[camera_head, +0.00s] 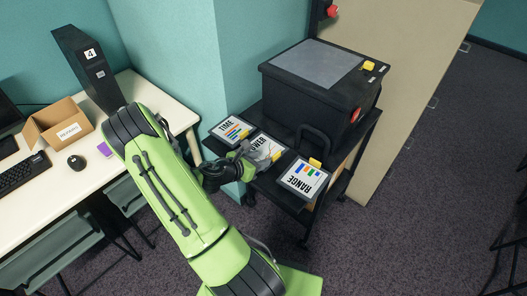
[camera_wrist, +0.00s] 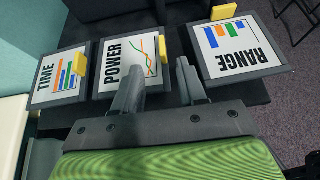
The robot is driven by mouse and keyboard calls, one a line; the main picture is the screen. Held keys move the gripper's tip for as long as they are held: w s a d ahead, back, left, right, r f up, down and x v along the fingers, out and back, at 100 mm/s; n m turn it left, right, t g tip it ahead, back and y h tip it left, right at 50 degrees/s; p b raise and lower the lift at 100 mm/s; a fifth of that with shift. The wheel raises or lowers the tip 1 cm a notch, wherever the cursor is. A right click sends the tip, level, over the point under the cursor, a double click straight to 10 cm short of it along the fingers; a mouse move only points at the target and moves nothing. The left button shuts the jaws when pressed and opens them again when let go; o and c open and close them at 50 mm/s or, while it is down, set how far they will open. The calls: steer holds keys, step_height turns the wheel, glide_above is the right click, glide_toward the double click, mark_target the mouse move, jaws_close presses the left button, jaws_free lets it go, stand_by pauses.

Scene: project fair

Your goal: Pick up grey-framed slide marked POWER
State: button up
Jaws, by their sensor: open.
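The grey-framed POWER slide (camera_head: 263,139) lies on the black cart's shelf between two other slides, partly covered by my gripper (camera_head: 262,156). In the wrist view the POWER slide (camera_wrist: 116,58) shows a line chart and has a yellow tab (camera_wrist: 161,43) at its right edge. My gripper (camera_wrist: 160,68) is open and empty. Its left finger overlaps the lower right of the POWER slide in the picture. Its right finger shows by the gap between the POWER and RANGE slides. I cannot tell whether either finger touches the slide.
The TIME slide (camera_head: 231,129) lies to the left and the RANGE slide (camera_head: 304,179) to the right, both close by. A black box (camera_head: 310,105) stands behind on the cart. A white desk (camera_head: 60,205) with a cardboard box (camera_head: 58,122) is at left.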

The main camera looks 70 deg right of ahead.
mark_target(276, 155)
steer(key=x, duration=0.9)
steer(key=shift+s+f, duration=0.15)
steer(key=shift+a, duration=0.1)
jaws_close()
